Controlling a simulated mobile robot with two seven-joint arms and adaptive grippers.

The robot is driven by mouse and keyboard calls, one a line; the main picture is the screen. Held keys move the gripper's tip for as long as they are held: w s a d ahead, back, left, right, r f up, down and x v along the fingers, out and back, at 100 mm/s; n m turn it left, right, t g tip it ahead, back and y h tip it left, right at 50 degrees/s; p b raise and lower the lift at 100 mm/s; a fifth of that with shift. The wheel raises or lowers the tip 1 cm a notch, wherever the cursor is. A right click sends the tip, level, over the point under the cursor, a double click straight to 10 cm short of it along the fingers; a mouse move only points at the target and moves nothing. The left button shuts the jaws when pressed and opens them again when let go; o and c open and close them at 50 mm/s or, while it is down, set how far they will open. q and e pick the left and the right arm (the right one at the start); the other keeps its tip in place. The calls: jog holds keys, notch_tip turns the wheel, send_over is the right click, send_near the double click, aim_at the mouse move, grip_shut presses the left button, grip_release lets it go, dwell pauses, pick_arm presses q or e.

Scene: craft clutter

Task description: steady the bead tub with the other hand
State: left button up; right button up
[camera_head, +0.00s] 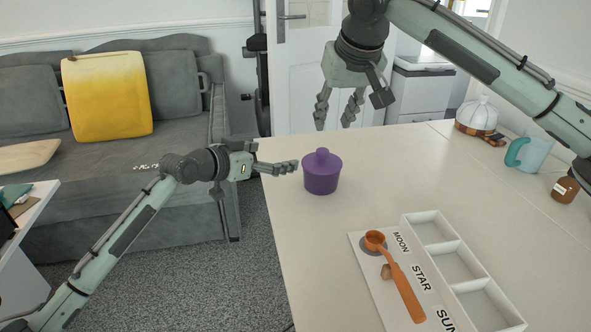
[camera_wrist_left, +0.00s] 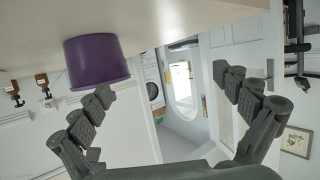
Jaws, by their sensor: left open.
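The bead tub, a purple pot with a knobbed lid (camera_head: 322,177), stands upright near the table's left edge. It also shows at the upper left of the left wrist view (camera_wrist_left: 97,62), beside one finger rather than centred between the two. My left gripper (camera_head: 290,166) is open at tub height, its fingertips just left of the tub; I cannot tell if they touch it. The left wrist view shows the fingers spread with nothing between them (camera_wrist_left: 165,84). My right gripper (camera_head: 338,114) hangs above and behind the tub, fingers apart and empty.
A white tray (camera_head: 437,215) with three compartments and a board labelled MOON, STAR, SUN is at the front right. An orange scoop (camera_head: 405,290) lies on the board. A teal-handled mug (camera_head: 533,153), brown jar (camera_head: 564,190) and white-domed pot (camera_head: 478,115) stand at the far right.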

aim_at(305, 170)
pick_arm(q)
jog(key=s+d+m+g+h, duration=0.1)
jog(key=s+d, duration=0.1)
jog(key=s+d+m+g+h, duration=0.1)
jog(key=s+d, duration=0.1)
jog(key=d, duration=0.1)
jog(key=shift+s+d+m, duration=0.15)
jog(key=shift+s+m, duration=0.25)
jog(key=shift+s+d+f, duration=0.1)
jog(key=shift+d, duration=0.2)
jog(key=x, duration=0.7)
jog(key=shift+d+f, duration=0.1)
jog(key=shift+d, duration=0.15)
jog(key=c, duration=1.4)
